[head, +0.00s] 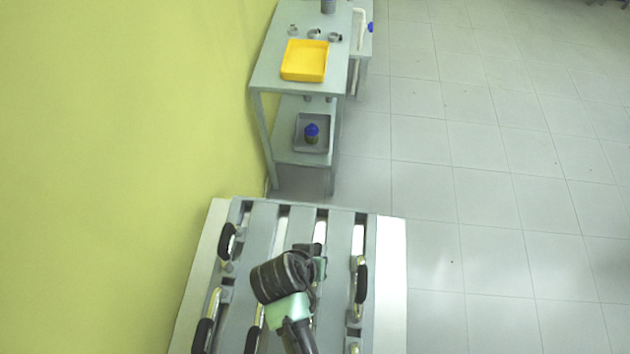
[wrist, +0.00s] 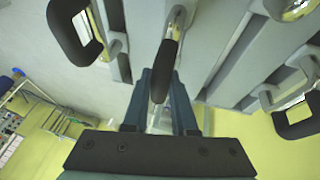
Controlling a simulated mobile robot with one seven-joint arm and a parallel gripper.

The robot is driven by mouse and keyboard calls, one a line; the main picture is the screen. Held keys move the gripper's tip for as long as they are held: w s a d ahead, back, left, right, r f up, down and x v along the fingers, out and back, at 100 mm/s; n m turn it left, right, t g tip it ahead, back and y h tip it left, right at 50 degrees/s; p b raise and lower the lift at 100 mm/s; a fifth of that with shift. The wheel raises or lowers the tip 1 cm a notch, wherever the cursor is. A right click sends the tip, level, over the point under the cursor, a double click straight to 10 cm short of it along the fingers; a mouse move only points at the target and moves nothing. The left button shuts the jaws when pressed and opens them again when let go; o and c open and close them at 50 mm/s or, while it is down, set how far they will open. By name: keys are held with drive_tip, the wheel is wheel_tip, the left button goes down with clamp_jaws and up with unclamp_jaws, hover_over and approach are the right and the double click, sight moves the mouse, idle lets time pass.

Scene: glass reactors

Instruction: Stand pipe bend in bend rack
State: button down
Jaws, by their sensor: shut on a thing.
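The pipe bend (wrist: 165,70), dark in the middle with shiny metal ends, is between the two blue-grey fingers of my gripper (wrist: 160,95) in the wrist view. The gripper is shut on it. Its upper metal end lies by the grey bars of the bend rack (wrist: 233,35); I cannot tell whether it is seated. In the head view the slatted grey bend rack (head: 262,225) fills the lower middle. My wrist is over its middle and hides the fingers and most of the held bend there.
Other dark bends sit along the rack, at its left (head: 227,243) and right (head: 361,283), close beside my gripper. Beyond stands a grey table (head: 268,75) with a yellow tray (head: 304,60) and small fittings. Open tiled floor lies right; a yellow-green wall left.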

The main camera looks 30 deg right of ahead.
drive_tip(key=shift+f, duration=0.25)
idle(0.5)
drive_tip(key=c, duration=0.6)
unclamp_jaws()
drive_tip(key=shift+c, duration=0.2)
drive_tip(key=shift+r, duration=0.1)
drive_tip(key=shift+r+p, duration=4.4)
drive_tip(key=shift+p, duration=0.3)
